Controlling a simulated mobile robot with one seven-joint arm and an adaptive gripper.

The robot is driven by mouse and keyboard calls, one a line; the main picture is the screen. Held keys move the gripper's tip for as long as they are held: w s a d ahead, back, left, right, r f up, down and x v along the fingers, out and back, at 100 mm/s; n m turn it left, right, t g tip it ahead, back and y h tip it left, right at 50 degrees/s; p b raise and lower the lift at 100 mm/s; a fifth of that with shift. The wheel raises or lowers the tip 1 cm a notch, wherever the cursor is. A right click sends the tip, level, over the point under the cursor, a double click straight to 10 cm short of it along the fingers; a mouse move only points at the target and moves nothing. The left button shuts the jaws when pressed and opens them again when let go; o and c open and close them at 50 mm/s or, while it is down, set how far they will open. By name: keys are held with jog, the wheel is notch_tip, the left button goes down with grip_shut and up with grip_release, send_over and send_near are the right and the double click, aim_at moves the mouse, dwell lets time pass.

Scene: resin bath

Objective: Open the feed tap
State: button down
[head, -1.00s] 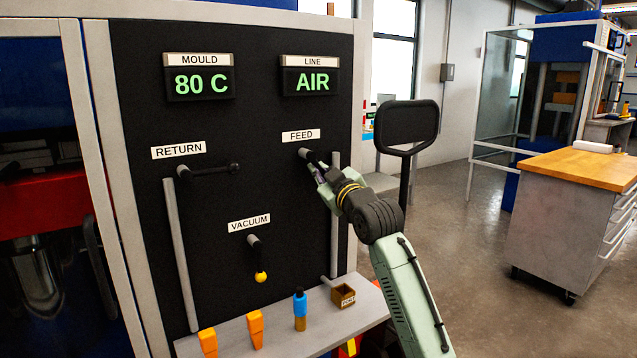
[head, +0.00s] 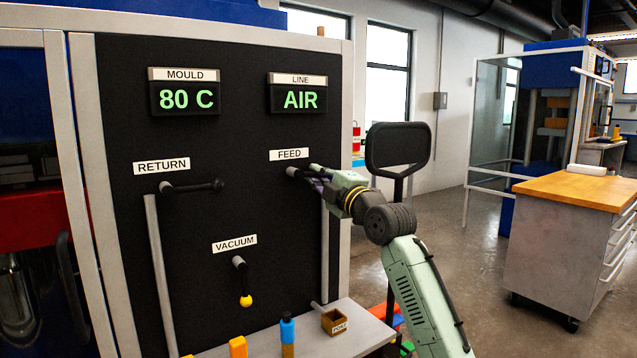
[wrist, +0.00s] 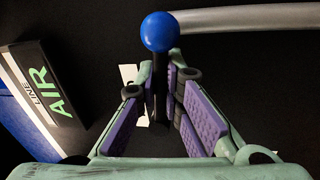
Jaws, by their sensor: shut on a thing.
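The feed tap (head: 293,172) is on the black panel just under its FEED label (head: 289,154). Its dark lever (wrist: 160,95) shows in the wrist view, ending in a blue ball (wrist: 160,31). The lever points sideways to the right, roughly square to the grey pipe (wrist: 240,17). My gripper (head: 316,181) is shut on the feed lever; its purple pads flank the stem in the wrist view (wrist: 160,88), with the ball beyond them. In the head view my gripper hides most of the lever. The LINE display (head: 299,99) reads AIR.
The return tap (head: 192,187) points right, and the vacuum tap (head: 241,280) with a yellow knob hangs down. A shelf (head: 365,335) below holds a blue-capped bottle (head: 288,328) and a small brown box (head: 334,322). A dark framed screen (head: 398,147) stands behind my arm.

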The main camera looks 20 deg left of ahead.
jog(key=shift+r+n, duration=0.35)
jog(key=shift+n, duration=0.55)
jog(key=c, duration=1.7)
grip_release()
jog(key=shift+d, duration=0.1)
jog(key=v, duration=1.1)
jog(key=shift+s+d, duration=0.15)
jog(key=shift+d, duration=0.2)
